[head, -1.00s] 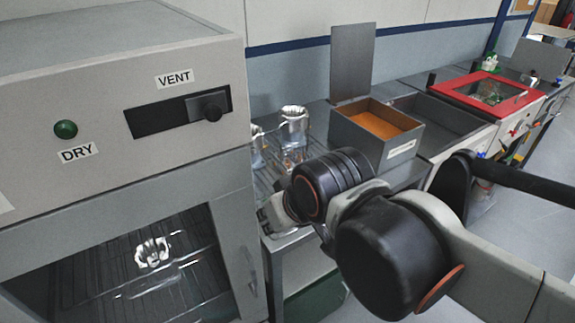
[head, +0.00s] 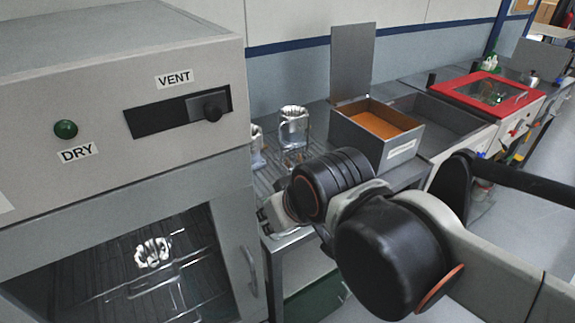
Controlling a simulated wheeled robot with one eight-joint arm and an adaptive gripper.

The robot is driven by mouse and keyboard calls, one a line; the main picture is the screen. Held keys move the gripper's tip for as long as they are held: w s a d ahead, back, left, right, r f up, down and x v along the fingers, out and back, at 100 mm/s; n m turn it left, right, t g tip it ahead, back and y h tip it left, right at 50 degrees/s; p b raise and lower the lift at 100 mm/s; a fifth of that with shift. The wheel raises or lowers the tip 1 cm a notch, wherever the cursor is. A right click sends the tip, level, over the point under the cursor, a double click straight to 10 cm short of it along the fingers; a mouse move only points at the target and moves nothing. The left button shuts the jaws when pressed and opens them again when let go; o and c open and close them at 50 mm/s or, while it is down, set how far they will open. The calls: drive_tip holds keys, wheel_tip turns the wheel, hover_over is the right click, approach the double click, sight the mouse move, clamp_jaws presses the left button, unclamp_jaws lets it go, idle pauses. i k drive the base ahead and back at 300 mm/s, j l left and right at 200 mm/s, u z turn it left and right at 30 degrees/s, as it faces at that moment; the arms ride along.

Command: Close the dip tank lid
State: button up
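The dip tank (head: 362,142) is a grey box with orange liquid (head: 378,124) inside and a pale label on its front. Its grey lid (head: 351,62) stands upright at the back edge, so the tank is open. My arm reaches across the front of the bench, left of and below the tank. Nothing of mine touches the lid.
A drying oven (head: 120,100) with a vent slider and green lamp fills the left; a metal housing (head: 152,252) sits inside. More shiny housings (head: 293,127) stand on a rack left of the tank. An empty grey basin (head: 437,126) and a red-framed unit (head: 490,92) lie to the right.

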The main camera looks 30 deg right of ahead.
sight(352, 46)
drive_tip(key=z, duration=1.4)
